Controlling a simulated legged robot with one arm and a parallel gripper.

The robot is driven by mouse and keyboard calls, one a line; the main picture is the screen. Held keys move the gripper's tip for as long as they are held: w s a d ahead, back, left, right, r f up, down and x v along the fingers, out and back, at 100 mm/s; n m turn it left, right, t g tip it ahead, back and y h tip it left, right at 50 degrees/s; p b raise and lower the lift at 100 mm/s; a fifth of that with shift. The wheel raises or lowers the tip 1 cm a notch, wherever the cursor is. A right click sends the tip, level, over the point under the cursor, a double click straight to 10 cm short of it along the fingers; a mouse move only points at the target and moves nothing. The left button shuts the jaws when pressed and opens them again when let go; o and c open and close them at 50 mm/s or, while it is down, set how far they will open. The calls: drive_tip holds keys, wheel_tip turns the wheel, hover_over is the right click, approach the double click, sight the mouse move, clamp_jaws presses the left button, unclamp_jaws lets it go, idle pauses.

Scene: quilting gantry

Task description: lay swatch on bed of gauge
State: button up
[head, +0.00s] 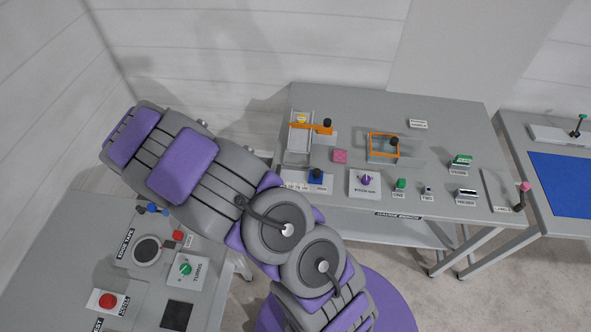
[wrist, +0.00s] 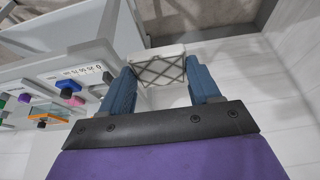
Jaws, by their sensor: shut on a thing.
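My gripper (wrist: 160,90) shows in the wrist view with its two blue fingers shut on a pale swatch (wrist: 158,66) marked with dark crossing lines. The swatch is held at the fingertips, off the bench. In the head view my arm hides the gripper and swatch. The gauge (head: 299,145) is the grey unit at the left end of the gauge bench, with an orange arm and a yellow part near its back. Its numbered scale also shows in the wrist view (wrist: 86,72), left of my gripper. I cannot clearly make out its bed.
A control table (head: 70,245) stands at lower left. A table with a blue mat (head: 562,183) stands at right.

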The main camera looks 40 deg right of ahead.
drive_tip(key=shift+s+d+f+m+p, duration=0.1)
drive_tip(key=shift+d+f+m+p, duration=0.15)
drive_tip(key=shift+m+p, duration=0.35)
drive_tip(key=s+d+f+m+g+p, duration=0.35)
drive_tip(key=s+d+m+p, duration=0.25)
drive_tip(key=s+d+m, duration=0.5)
drive_tip(key=s+d+f+m+g+p, duration=0.45)
drive_tip(key=s+d, duration=0.45)
drive_tip(key=d, duration=0.7)
drive_tip(key=m+t+b, duration=0.1)
drive_tip(key=t+b, duration=0.1)
drive_tip(key=b, duration=0.7)
hover_over(290, 177)
drive_tip(key=s, duration=0.5)
drive_tip(key=shift+a+f, duration=0.1)
drive_tip(key=shift+f, duration=0.25)
drive_tip(key=w+b, duration=0.1)
drive_tip(key=w, duration=0.2)
drive_tip(key=shift+w+r+b, duration=0.1)
drive_tip(key=shift+w+b, duration=0.1)
drive_tip(key=shift+b, duration=0.1)
drive_tip(key=shift+w, duration=0.8)
